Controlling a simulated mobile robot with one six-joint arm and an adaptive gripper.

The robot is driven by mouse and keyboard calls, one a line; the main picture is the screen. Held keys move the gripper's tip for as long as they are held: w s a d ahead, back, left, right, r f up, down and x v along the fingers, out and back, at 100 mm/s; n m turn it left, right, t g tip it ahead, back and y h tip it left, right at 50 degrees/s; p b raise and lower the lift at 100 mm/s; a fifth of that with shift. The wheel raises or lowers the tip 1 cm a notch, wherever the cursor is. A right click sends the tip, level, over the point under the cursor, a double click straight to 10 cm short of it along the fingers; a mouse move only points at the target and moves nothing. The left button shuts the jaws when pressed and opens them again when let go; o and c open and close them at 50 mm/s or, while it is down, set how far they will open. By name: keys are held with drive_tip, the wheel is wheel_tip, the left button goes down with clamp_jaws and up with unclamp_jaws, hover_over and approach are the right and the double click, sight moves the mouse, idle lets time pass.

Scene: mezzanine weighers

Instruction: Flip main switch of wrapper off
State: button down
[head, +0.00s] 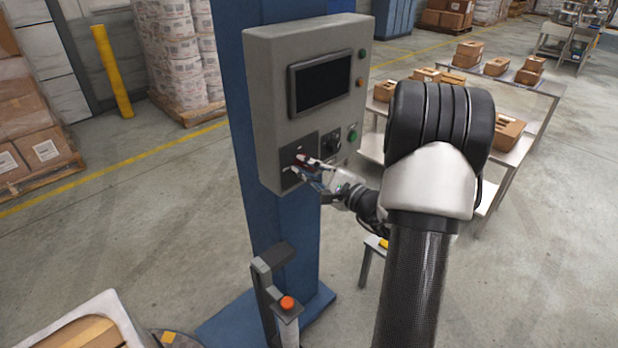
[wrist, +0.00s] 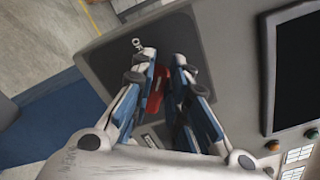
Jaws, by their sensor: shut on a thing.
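The wrapper's grey control box (head: 268,70) is mounted on a blue column (head: 235,120). The red main switch handle (wrist: 156,90) sits on a dark plate (wrist: 193,35) low on the box's front. My gripper (head: 297,170) is at that plate, and its fingers are shut on the red handle from both sides. In the wrist view, an ON label (wrist: 138,43) shows beyond the fingertips. Another label (wrist: 150,140) is partly hidden between the fingers. The fingers cover much of the handle, so I cannot tell its exact setting.
A dark screen (head: 320,82) is above the plate, and a green button (head: 352,135) is to its right. An orange-red button (head: 287,303) tops a post below. Tables with cartons (head: 500,80) stand behind my arm. Open floor (head: 130,240) lies left of the column.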

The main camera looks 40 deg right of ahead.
drive_tip(key=shift+a+f+n+b, duration=0.1)
drive_tip(key=shift+f+n+b, duration=0.15)
drive_tip(key=shift+n, duration=0.95)
drive_tip(key=shift+a+f+n+b, duration=0.1)
drive_tip(key=shift+f+n, duration=0.15)
drive_tip(key=shift+n, duration=0.95)
drive_tip(key=shift+a+f+n+b, duration=0.1)
drive_tip(key=shift+f+n+b, duration=0.15)
drive_tip(key=shift+n, duration=0.95)
drive_tip(key=c, duration=1.6)
unclamp_jaws()
drive_tip(key=shift+o, duration=0.2)
drive_tip(key=shift+d, duration=0.1)
drive_tip(key=s, duration=1.2)
drive_tip(key=shift+d, duration=0.4)
